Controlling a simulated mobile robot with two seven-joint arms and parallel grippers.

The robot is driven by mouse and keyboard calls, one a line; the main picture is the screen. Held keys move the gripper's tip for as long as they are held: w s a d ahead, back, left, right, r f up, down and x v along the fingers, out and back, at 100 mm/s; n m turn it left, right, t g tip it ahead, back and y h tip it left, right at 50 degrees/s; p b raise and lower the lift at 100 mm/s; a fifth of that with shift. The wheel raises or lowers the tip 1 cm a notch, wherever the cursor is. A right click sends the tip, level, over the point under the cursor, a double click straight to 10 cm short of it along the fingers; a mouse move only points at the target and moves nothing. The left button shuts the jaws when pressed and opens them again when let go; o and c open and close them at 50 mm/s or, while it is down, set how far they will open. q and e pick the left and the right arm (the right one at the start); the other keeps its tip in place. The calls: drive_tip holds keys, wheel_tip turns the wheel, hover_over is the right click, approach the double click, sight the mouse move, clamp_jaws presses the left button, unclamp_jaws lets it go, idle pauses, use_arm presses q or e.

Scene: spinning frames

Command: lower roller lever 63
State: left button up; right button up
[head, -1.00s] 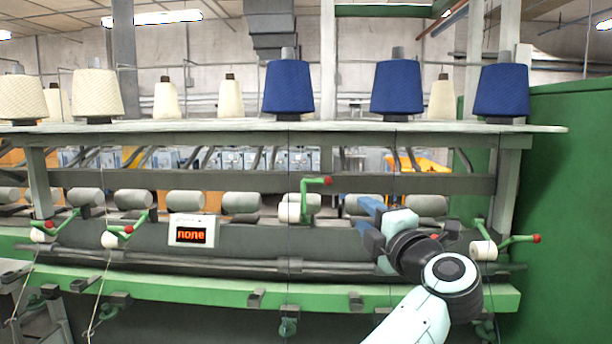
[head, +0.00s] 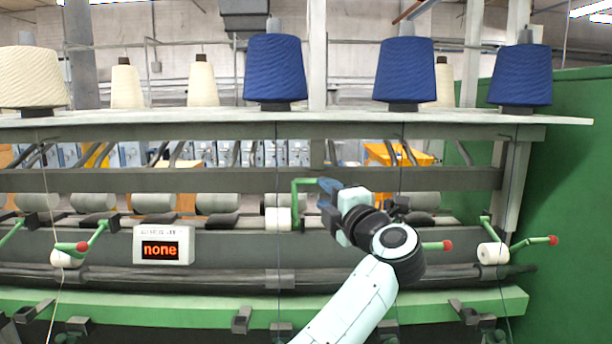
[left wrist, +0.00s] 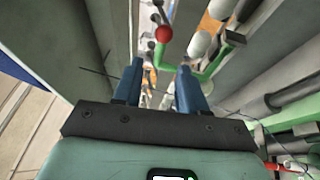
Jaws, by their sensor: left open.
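A raised green roller lever (head: 296,185) stands above the white yarn roll (head: 278,217) in the middle of the machine. Its red knob is hidden behind my gripper in the head view. My left gripper (head: 322,194), with blue fingers, is at the lever's right end. In the left wrist view, the open fingers (left wrist: 160,66) point toward a green lever (left wrist: 190,68) with a red knob (left wrist: 163,34). The knob lies just beyond the fingertips, between their lines, and nothing is gripped. I cannot read a number on any lever. My right gripper is not in view.
Lower levers with red knobs sit at the left (head: 82,246), right (head: 552,240) and just right of my arm (head: 446,245). A display (head: 163,245) reads "none". Blue cones (head: 275,70) stand on the shelf (head: 210,122). A green rail (head: 110,305) runs along the front.

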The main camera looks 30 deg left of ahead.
sight(311, 183)
use_arm(q)
drive_tip(key=p+x, duration=0.2)
drive_tip(key=x, duration=0.7)
drive_tip(key=shift+w+a+r+p, duration=0.15)
drive_tip(key=shift+w+p, duration=0.15)
drive_tip(key=shift+p, duration=0.05)
drive_tip(key=shift+w+a, duration=0.2)
drive_tip(key=shift+a, duration=0.05)
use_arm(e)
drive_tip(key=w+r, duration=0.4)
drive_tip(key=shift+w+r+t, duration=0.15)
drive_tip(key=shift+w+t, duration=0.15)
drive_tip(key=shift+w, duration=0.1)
use_arm(q)
drive_tip(key=shift+s, duration=0.1)
drive_tip(key=shift+c, duration=0.3)
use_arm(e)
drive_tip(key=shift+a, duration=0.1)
use_arm(q)
clamp_jaws()
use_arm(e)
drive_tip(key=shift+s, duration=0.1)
